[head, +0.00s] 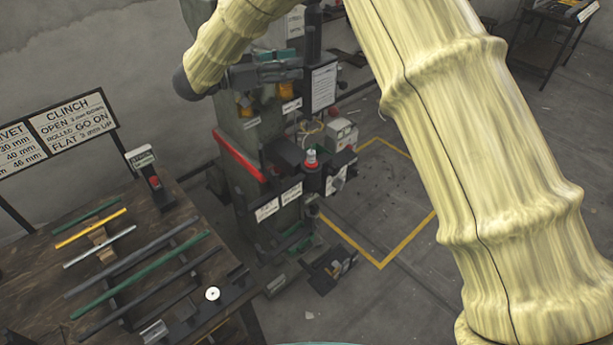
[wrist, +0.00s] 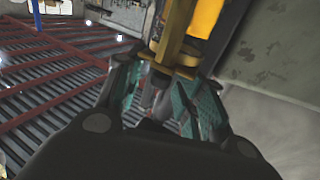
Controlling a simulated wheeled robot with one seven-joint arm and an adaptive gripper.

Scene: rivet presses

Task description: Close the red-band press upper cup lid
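The press with the red band (head: 238,156) stands at the middle of the head view. Small orange cups (head: 286,90) show on its upper part, partly behind my gripper (head: 284,70), which lies across the press's upper front. In the wrist view, my gripper (wrist: 162,88) has its two teal-padded fingers apart. A brass-yellow part (wrist: 174,52) with a bright orange cylinder (wrist: 205,18) is just beyond and between the fingertips. I cannot tell if they touch. I cannot make out the cup lid separately or tell its angle.
A wooden bench (head: 40,285) with several coloured rods is at lower left, below a sign board (head: 72,127). A lower red-ringed fixture (head: 311,163) juts from the press. Yellow floor lines (head: 381,264) mark clear floor to the right. My sleeved arm hides much of the right side.

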